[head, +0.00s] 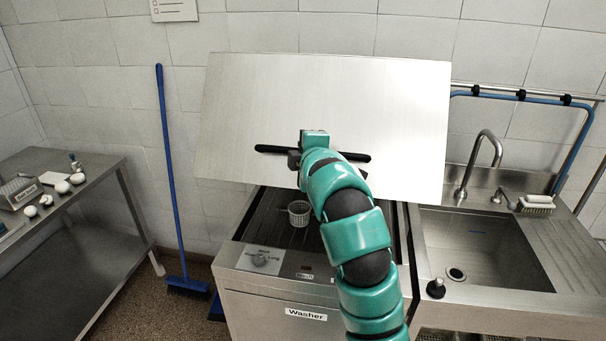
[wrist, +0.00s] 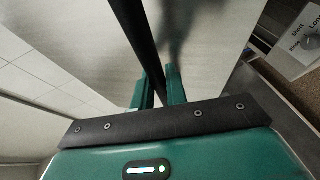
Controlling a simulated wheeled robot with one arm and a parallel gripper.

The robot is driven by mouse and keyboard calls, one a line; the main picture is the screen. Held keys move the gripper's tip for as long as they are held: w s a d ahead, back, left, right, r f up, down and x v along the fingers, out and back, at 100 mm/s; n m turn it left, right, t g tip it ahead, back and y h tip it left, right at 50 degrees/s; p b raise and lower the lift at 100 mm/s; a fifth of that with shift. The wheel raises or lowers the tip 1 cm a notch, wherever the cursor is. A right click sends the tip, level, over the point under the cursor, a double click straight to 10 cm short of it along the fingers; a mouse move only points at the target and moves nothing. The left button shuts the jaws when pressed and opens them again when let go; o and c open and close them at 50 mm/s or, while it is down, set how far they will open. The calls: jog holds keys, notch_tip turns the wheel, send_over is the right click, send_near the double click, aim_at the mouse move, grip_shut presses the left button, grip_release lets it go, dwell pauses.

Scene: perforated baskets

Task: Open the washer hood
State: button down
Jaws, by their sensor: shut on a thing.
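The washer hood (head: 400,95) is a broad steel panel, raised and tilted above the washer (head: 290,300). Its black bar handle (head: 272,149) runs across the lower middle of the panel. My gripper (head: 300,156) is at the middle of the handle, and my arm hides part of the bar. In the wrist view, the green fingers of my gripper (wrist: 160,88) are closed around the black handle (wrist: 140,40).
A sink (head: 470,240) with a tap (head: 490,150) and a brush (head: 537,203) is on the right. A blue broom (head: 168,170) leans on the wall at left. A steel table (head: 100,165) with small white items is at far left. The washer's control knob (head: 260,259) is on the front.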

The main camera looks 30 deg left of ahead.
jog(key=w+r+p, duration=0.2)
jog(key=r, duration=0.5)
jog(key=w+a+r+g+p, duration=0.1)
jog(key=r+p, duration=0.1)
jog(key=r, duration=0.4)
jog(key=shift+w+r+h, duration=0.35)
jog(key=shift+h, duration=0.05)
jog(key=c, duration=1.4)
grip_release()
